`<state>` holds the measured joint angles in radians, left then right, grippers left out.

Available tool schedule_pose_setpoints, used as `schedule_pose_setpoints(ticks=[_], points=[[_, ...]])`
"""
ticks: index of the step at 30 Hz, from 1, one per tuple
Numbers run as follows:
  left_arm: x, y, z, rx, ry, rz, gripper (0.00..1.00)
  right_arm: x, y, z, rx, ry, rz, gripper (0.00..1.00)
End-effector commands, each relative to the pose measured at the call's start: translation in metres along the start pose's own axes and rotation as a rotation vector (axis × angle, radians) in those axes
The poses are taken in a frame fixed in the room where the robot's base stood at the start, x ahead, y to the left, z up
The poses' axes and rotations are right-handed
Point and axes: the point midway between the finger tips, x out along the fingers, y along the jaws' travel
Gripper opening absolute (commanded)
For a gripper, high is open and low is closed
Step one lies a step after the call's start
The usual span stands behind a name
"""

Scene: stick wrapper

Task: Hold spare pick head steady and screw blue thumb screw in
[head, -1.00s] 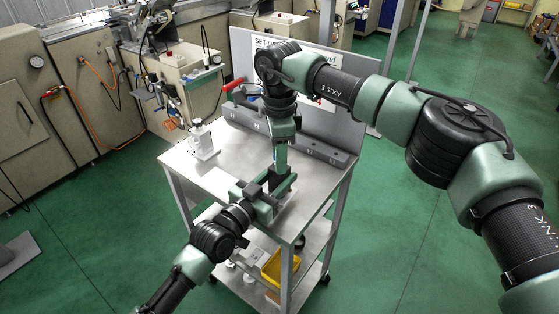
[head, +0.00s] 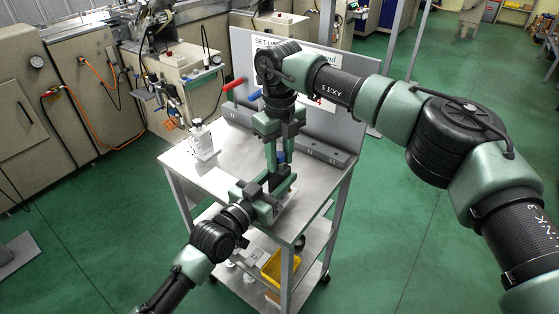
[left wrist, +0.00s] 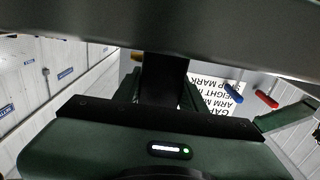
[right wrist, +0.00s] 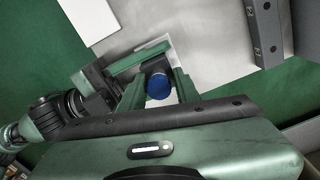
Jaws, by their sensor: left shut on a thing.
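My left gripper (head: 272,194) is low over the cart top and shut on the spare pick head, a dark block (head: 279,183). The block also shows as a dark upright shape between the fingers in the left wrist view (left wrist: 163,80). The blue thumb screw (right wrist: 158,86) has a round blue head, also visible in the head view (head: 281,157), just above the left gripper. My right gripper (head: 279,162) points down from above and is open, with one finger on each side of the screw head.
The metal cart top (head: 228,150) has free room to the left. A grey rail (head: 325,150) and upright panel (head: 345,115) border the back. A yellow bin (head: 280,268) sits on the lower shelf.

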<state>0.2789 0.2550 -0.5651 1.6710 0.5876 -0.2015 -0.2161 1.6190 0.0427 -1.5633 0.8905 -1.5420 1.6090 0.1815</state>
Motion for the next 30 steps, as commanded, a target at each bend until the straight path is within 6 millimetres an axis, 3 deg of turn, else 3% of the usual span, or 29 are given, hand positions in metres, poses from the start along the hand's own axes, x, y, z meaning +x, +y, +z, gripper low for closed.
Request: schedule_pose_setpoints(ticks=[11,30], points=[[0.0002,0.0004,-0.0007,0.000,0.002,0.001,0.00,0.0007,0.0014,-0.0002,-0.050,0.001,0.002,0.38],[0.0002,0.0009,-0.0006,0.000,0.001,0.001,0.00,0.0001,0.0018,0.0002,-1.106,-0.003,0.003,0.38]])
